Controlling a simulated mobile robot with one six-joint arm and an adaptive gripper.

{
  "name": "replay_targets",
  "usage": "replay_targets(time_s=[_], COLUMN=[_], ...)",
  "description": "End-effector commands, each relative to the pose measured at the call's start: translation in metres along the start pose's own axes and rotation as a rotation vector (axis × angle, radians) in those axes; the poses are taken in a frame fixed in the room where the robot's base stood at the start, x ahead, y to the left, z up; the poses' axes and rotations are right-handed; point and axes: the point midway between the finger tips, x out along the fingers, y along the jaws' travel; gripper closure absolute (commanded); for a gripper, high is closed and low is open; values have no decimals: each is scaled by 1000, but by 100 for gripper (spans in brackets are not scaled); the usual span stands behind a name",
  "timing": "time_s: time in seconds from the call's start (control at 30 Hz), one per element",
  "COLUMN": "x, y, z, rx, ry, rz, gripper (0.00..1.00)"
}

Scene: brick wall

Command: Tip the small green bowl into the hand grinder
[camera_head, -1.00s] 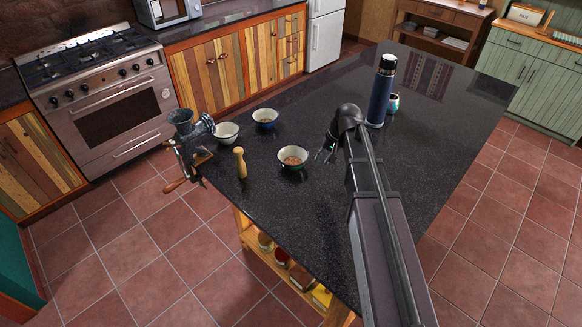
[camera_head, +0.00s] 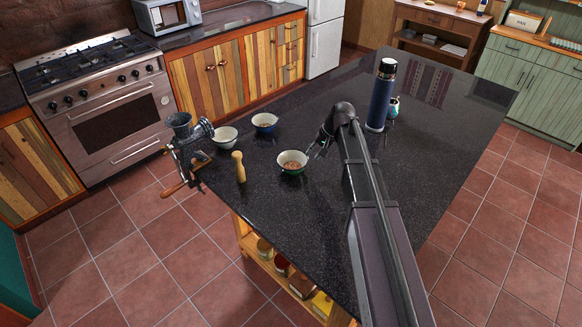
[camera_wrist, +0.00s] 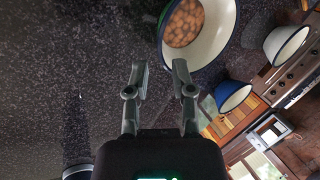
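The small green bowl (camera_head: 293,171) stands upright on the dark island top, with brown round pieces inside. In the wrist view the bowl (camera_wrist: 216,38) is at the top, just beyond the fingertips, its pale inside showing. My gripper (camera_head: 318,148) is just right of the bowl, low over the top. In the wrist view my gripper (camera_wrist: 158,78) has its two fingers apart with nothing between them. The bowl's rim is close to the right finger; I cannot tell whether they touch. The hand grinder (camera_head: 182,140) is at the island's left edge, its hopper facing up.
A pale bowl (camera_head: 224,138) and a blue bowl (camera_head: 265,122) stand behind and left of the green bowl. A wooden pestle (camera_head: 239,168) stands between it and the grinder. A dark blue flask (camera_head: 380,98) and a small cup (camera_head: 393,107) are behind my arm.

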Motion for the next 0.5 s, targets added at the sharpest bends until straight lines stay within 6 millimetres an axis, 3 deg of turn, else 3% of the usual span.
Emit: replay_targets(time_s=[0.5], x=[30], y=[1], z=[0], rx=[-1], ry=[0], rz=[0], gripper=[69])
